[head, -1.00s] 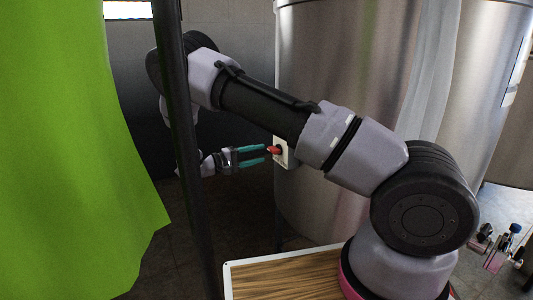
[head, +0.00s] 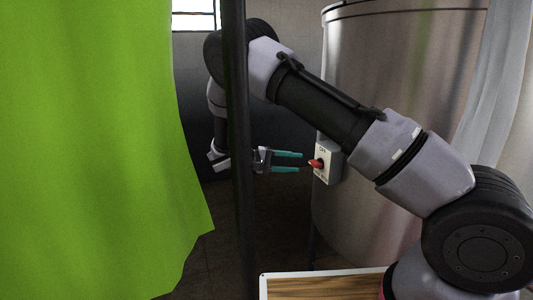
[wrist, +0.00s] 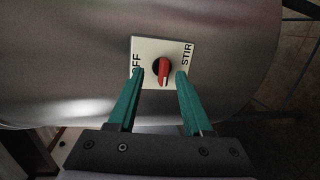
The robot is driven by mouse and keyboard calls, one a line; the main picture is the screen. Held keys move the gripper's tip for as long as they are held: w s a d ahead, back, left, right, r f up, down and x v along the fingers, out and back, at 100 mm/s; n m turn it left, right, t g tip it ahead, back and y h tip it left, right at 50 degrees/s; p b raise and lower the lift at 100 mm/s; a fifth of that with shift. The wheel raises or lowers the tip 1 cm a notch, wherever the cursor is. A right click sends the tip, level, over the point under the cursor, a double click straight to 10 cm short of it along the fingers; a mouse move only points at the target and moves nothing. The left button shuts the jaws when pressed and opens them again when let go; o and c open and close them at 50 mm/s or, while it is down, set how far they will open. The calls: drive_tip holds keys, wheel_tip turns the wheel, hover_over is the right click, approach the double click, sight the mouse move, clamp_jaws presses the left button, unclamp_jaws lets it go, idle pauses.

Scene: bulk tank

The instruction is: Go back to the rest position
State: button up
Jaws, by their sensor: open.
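My gripper (head: 288,162) is open, its two teal fingers pointing at a white switch plate (head: 329,172) on the side of the steel tank (head: 365,60). The plate carries a red knob (head: 316,163). In the wrist view the red knob (wrist: 164,70) shows between and just beyond the fingertips (wrist: 159,76), with nothing held. The plate there reads "STIR" at right; the other label is partly hidden by the left finger and shows "FF". I cannot tell whether a fingertip touches the knob.
A green curtain (head: 90,150) fills the left of the head view. A dark upright pole (head: 238,150) stands in front of my wrist. A wooden-topped tray or table (head: 320,287) is at the bottom. A pale hanging sheet (head: 492,90) is at right. Dark floor shows below my gripper.

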drive_tip(key=s+d+r+m+g+y, duration=0.2)
drive_tip(key=s+d+r+y, duration=0.3)
drive_tip(key=d+r, duration=0.15)
drive_tip(key=s+d+r+m+g+y, duration=0.2)
drive_tip(key=s+d+r+y, duration=0.35)
drive_tip(key=r, duration=0.25)
drive_tip(key=s+d+r+m+t+y, duration=0.1)
drive_tip(key=s+r+m+t+y, duration=0.2)
drive_tip(key=s+r+t+y, duration=0.4)
drive_tip(key=shift+s+d+r+t, duration=0.15)
drive_tip(key=shift+s+r+t, duration=0.55)
drive_tip(key=shift+s+r, duration=3.05)
drive_tip(key=shift+s+f, duration=0.5)
drive_tip(key=shift+f, duration=0.05)
